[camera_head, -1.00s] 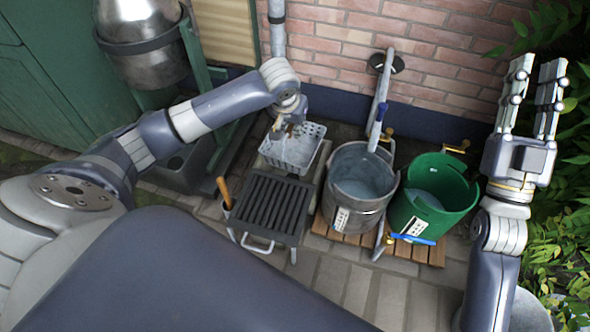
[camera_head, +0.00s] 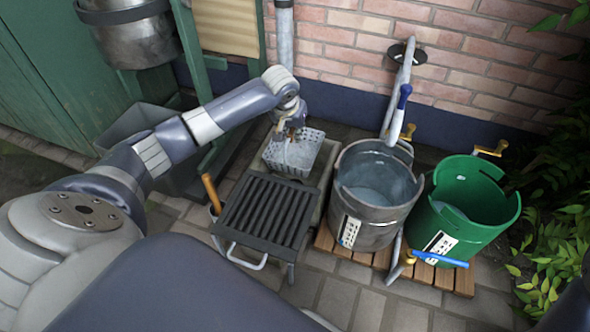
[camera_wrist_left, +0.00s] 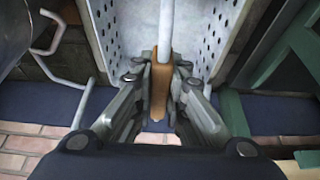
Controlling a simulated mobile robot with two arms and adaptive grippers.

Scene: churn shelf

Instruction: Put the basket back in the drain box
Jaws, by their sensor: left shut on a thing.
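The basket (camera_head: 304,153) is light grey with perforated walls and shows in the head view behind the slatted rack. My left gripper (camera_head: 292,131) is over it, shut on the brown grip of its handle. In the left wrist view, the fingers (camera_wrist_left: 160,108) close on this brown grip (camera_wrist_left: 161,78), with the perforated basket wall (camera_wrist_left: 212,32) beyond. The drain box (camera_head: 325,169) appears as a stone-grey box under and around the basket. I cannot tell whether the basket rests in it or hangs just above. My right gripper is out of view.
The black slatted rack (camera_head: 265,215) stands in front of the basket. A grey bucket (camera_head: 377,200) and a green bucket (camera_head: 465,210) stand to the right on wooden slats. A brick wall (camera_head: 450,70) closes off the back. Paving (camera_head: 340,300) is open in front.

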